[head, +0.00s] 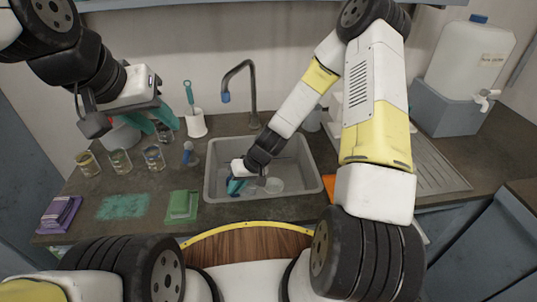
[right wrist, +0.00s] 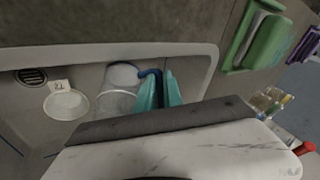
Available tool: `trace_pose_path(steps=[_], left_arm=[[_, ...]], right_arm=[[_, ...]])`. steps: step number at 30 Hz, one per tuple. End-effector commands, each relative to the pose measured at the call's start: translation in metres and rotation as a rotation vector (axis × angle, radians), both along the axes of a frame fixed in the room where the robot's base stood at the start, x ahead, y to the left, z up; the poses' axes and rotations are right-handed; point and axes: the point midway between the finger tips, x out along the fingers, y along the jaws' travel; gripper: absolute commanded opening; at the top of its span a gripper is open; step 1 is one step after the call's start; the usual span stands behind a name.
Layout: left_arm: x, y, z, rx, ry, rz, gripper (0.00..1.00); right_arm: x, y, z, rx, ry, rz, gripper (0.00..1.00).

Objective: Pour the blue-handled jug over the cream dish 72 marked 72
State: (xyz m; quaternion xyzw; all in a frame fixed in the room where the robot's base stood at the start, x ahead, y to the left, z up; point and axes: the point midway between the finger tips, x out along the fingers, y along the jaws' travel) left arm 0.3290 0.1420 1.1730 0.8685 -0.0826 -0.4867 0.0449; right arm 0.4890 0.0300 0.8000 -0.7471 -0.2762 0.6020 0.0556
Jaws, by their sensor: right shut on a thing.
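My right gripper (head: 237,187) is down inside the grey sink, its teal fingers shut on the blue handle (right wrist: 152,73) of a clear jug (right wrist: 116,98). The jug is beside the fingers in the right wrist view; its exact tilt is hard to tell, and I see no stream from it. The cream dish (right wrist: 67,104), with a small tag reading 72 (right wrist: 60,87), lies in the sink beside the jug, on the side away from my gripper. It also shows in the head view (head: 274,185). My left gripper (head: 160,119) is at the left above the counter, fingers apart and empty.
The sink (head: 312,181) has a tap (head: 240,72) behind it. Several glass jars (head: 120,161) stand on the left counter. Green cloths (head: 181,205), a teal mat (head: 123,207) and purple cloths (head: 60,214) lie at the front. A white water tank (head: 470,60) stands at the back right.

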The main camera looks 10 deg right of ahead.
Motion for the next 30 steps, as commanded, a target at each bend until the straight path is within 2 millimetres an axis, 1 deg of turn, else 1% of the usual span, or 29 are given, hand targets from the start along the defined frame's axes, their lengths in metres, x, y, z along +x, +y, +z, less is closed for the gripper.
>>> trace_pose_path(steps=[1,5,19,30], left_arm=[[0.000,0.000,0.000,0.000,0.000,0.000,0.36],[0.000,0.000,0.000,0.000,0.000,0.000,0.36],[0.000,0.000,0.000,0.000,0.000,0.000,0.36],[0.000,0.000,0.000,0.000,0.000,0.000,0.36]], right_arm=[[-0.003,0.004,0.000,-0.026,-0.019,0.008,0.00],[-0.007,0.010,-0.001,-0.079,-0.056,0.007,0.00],[-0.014,0.021,0.024,-0.218,-0.157,0.006,0.00],[-0.018,0.026,0.028,-0.316,-0.221,0.005,0.00]])
